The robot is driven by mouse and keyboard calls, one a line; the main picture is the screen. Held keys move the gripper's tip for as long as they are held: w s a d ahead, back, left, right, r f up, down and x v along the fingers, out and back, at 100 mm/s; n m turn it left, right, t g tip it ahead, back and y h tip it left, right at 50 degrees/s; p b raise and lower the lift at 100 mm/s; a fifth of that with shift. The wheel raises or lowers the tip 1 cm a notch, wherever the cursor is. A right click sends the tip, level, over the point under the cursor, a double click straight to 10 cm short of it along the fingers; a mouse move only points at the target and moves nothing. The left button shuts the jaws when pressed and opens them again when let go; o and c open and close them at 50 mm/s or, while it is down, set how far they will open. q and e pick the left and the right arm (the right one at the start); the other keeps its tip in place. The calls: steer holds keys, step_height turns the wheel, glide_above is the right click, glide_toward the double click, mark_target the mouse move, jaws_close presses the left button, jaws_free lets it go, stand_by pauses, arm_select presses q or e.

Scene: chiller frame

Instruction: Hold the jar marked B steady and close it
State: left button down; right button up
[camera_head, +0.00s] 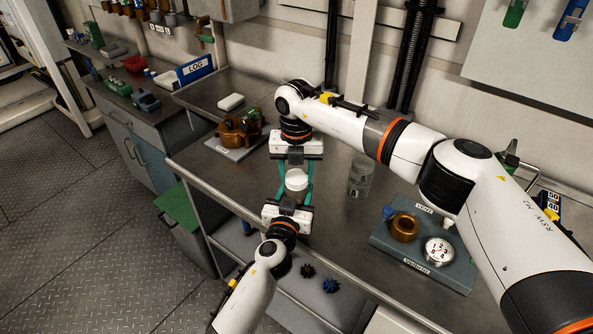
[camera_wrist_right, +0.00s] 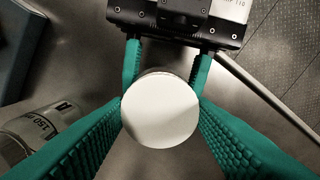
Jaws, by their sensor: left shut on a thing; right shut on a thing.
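A jar with a round white lid (camera_head: 296,176) stands over the bench between my two grippers; no letter on it shows. The lid (camera_wrist_right: 160,112) fills the middle of the right wrist view, hiding nearly all of the jar below. My left gripper (camera_head: 294,192) comes from the front, its green fingers shut around the jar. My right gripper (camera_head: 297,170) comes from the back, its green fingers shut on opposite sides of the lid. Whether the lid is seated or threaded is hidden. A clear jar marked A (camera_head: 360,178) stands apart to the right.
A brown metal part (camera_head: 238,130) sits on a plate at back left. The bench's front edge (camera_head: 330,276) is close to my left gripper.

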steer(key=shift+m, duration=0.8)
steer(key=o, duration=1.2)
steer(key=shift+c, duration=0.2)
step_height(320, 180, up, 12)
arm_select(q)
steer(key=c, duration=0.5)
jaws_free()
